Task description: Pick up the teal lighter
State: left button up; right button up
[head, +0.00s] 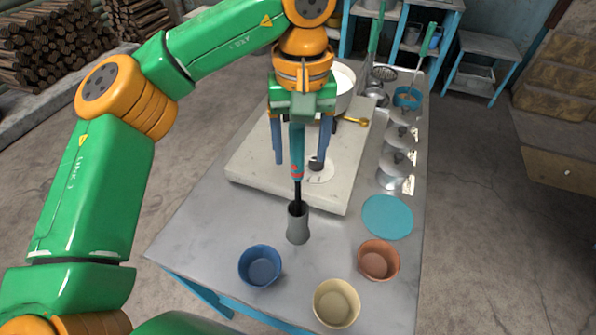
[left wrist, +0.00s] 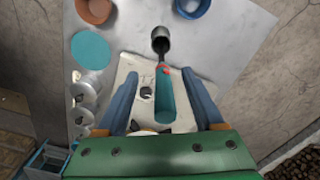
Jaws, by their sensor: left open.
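The teal lighter (head: 297,152) stands nearly upright, its black nozzle down in a small dark grey holder (head: 298,226) on the table. My left gripper (head: 301,158) is open above the holder, with its blue fingers on either side of the teal handle. In the left wrist view the lighter (left wrist: 165,100) lies between the two open fingers (left wrist: 162,84), with a gap on each side. A red mark shows near the handle's lower end. The holder (left wrist: 160,42) shows beyond it. My right gripper is not in view.
A pale stone slab (head: 245,166) lies behind the holder, with a white pot (head: 344,88) on it. Blue (head: 260,266), cream (head: 337,302) and terracotta (head: 379,260) bowls stand in front. A teal disc (head: 387,216) and several lidded metal containers (head: 397,162) line the right side.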

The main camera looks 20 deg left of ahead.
aim_at(298, 168)
pick_arm(q)
jog(key=f, duration=0.2)
jog(key=f+p, duration=0.1)
jog(key=f, duration=0.1)
jog(key=shift+s+a+f, duration=0.1)
jog(key=shift+s+a, duration=0.05)
jog(key=shift+s, duration=0.15)
jog(key=shift+w+f, duration=0.2)
jog(key=shift+f, duration=0.1)
jog(key=shift+s, duration=0.1)
grip_shut()
dwell(0.6)
grip_release()
jog(key=shift+r, duration=0.15)
